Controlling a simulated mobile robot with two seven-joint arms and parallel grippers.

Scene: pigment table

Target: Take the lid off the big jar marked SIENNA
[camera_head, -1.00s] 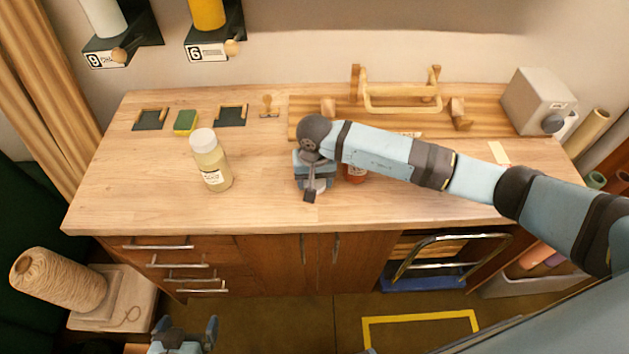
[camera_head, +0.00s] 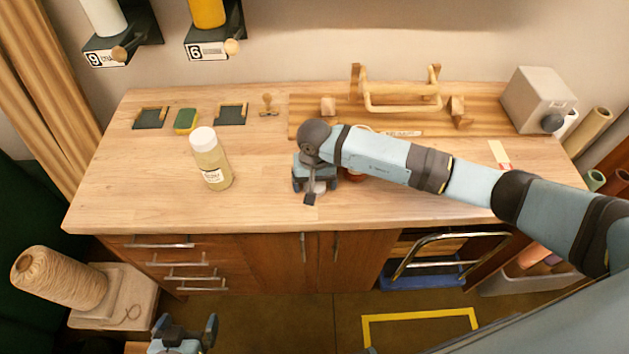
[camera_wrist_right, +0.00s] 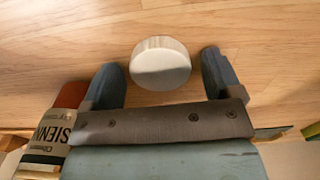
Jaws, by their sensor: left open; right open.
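The big SIENNA jar (camera_wrist_right: 62,118), with rust-coloured contents and a pale label, stands left of my right gripper in the right wrist view. In the head view my right arm mostly hides it, leaving a reddish bit (camera_head: 354,177) below the arm. A round white lid (camera_wrist_right: 160,66) lies on the wood between the parted fingers of my right gripper (camera_wrist_right: 163,82), with gaps on both sides. The lid also shows at the gripper (camera_head: 315,188) in the head view. My left gripper (camera_head: 186,332) is open and empty, low in front of the cabinet.
A white-capped jar of pale yellow contents (camera_head: 211,165) stands left on the worktop (camera_head: 260,205). A green sponge (camera_head: 186,121), dark pads and a wooden rack (camera_head: 400,100) line the back. A grey box (camera_head: 537,98) is back right. The front left worktop is clear.

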